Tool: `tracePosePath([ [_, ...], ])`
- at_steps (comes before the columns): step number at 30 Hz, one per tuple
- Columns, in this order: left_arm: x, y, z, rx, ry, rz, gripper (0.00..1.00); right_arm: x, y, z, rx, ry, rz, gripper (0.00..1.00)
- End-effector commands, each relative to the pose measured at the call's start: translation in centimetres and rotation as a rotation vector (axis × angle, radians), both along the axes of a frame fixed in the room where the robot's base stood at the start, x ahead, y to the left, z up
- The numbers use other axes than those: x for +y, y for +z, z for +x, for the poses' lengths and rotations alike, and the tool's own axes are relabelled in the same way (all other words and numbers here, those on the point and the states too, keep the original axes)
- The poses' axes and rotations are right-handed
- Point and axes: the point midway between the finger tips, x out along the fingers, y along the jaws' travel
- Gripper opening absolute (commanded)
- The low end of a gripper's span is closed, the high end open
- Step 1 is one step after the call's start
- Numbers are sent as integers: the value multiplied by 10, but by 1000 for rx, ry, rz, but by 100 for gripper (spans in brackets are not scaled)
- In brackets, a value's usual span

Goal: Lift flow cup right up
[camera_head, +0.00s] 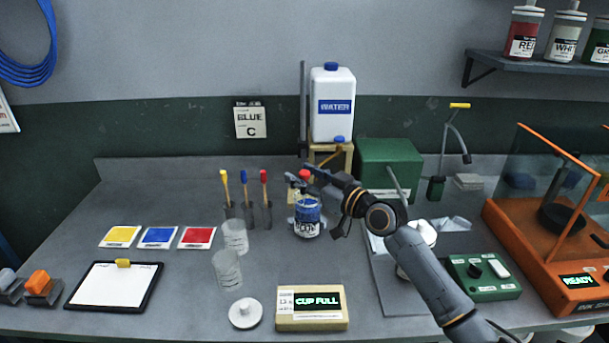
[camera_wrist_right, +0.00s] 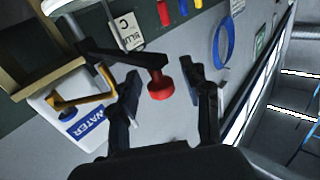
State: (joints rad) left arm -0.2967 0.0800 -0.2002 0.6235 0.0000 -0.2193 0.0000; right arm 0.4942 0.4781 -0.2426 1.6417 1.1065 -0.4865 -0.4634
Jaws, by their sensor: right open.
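A red knob (camera_head: 304,174), which looks like the top of the flow cup's handle, stands above the blue labelled jar (camera_head: 307,222) in the head view. The cup's body is not distinct; the jar or my gripper hides it. My right gripper (camera_head: 303,181) reaches in from the right at knob height. In the right wrist view the red knob (camera_wrist_right: 160,85) lies between the open fingers (camera_wrist_right: 161,76), with a gap on both sides. My left gripper is not in view.
A water canister (camera_head: 333,110) on a wooden stand is close behind. Coloured brushes (camera_head: 244,190) stand left of the jar, with clear cups (camera_head: 228,268) nearby. A display block reading CUP FULL (camera_head: 312,318) is in front. The bench between jar and block is clear.

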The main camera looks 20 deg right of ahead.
Motion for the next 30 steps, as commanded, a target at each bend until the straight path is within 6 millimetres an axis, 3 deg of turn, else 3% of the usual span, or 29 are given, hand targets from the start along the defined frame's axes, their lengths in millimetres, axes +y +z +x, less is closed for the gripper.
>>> tracePosePath([
  [3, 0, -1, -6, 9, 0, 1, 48, 0, 0, 0, 0, 0, 0, 46],
  [10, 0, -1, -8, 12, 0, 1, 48, 0, 0, 0, 0, 0, 0, 0],
  [20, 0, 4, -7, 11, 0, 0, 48, 0, 7, 0, -2, 0, -1, 0],
  [26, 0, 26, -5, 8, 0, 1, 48, -1, 44, 0, -5, -1, -2, 0],
  [30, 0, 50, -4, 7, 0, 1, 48, -1, 84, 0, -8, -1, -1, 0],
])
